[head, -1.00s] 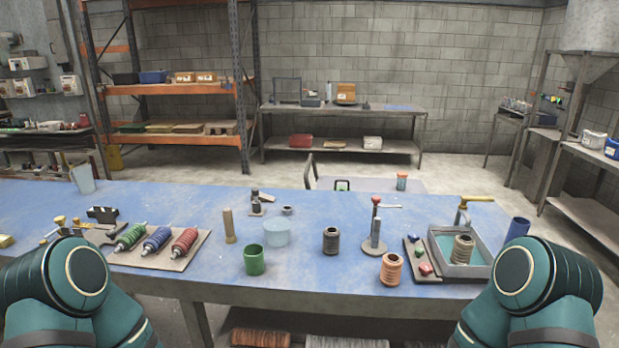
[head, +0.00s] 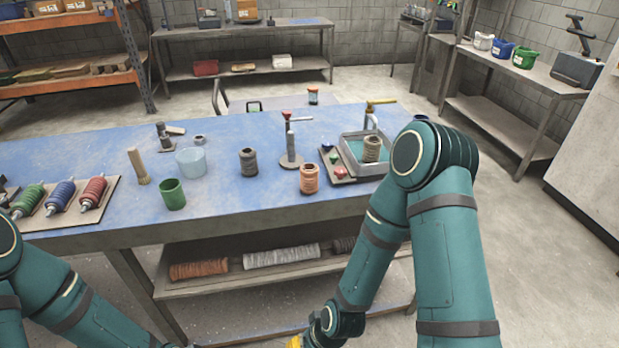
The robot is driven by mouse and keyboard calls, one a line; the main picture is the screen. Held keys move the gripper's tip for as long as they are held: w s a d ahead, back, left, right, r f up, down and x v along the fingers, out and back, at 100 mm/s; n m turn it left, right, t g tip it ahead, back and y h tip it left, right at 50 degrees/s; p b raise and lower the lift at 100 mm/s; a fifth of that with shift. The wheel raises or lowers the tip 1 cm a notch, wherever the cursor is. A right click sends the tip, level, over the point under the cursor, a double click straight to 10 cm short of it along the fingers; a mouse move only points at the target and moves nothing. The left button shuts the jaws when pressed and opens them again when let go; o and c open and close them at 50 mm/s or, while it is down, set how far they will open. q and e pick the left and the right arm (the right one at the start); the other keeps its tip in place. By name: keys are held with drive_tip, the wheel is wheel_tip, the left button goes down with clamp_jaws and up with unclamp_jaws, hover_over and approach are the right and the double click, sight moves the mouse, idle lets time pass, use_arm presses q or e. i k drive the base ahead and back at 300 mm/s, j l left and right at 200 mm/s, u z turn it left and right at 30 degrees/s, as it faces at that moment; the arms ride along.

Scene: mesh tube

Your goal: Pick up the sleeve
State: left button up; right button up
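Several ribbed, spool-like mesh sleeves are on the blue table; which one is the task's sleeve I cannot tell. A dark grey sleeve (head: 248,162) stands upright mid-table. A copper-orange sleeve (head: 310,179) stands near the front edge. A tan-grey sleeve (head: 372,149) stands in the grey-rimmed basin (head: 352,168) at the right. My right arm hangs down in front of the table; a small yellow patch shows beyond its wrist at the bottom edge, and its gripper's state cannot be made out. My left gripper is out of view below. Neither arm touches a sleeve.
A green cup (head: 172,195), a translucent tub (head: 191,162), a wooden peg (head: 138,166) and a metal post stand (head: 291,148) stand nearby. A board (head: 90,212) with green, blue and red coils is at left. A lower shelf (head: 220,284) holds rolls.

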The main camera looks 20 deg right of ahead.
sight(373, 144)
drive_tip(key=i+l+z, duration=0.1)
drive_tip(key=l, duration=0.35)
drive_tip(key=i+l+z, duration=0.1)
drive_tip(key=l, duration=0.3)
drive_tip(key=i+l+z, duration=0.15)
drive_tip(key=l, duration=0.3)
drive_tip(key=k, duration=0.05)
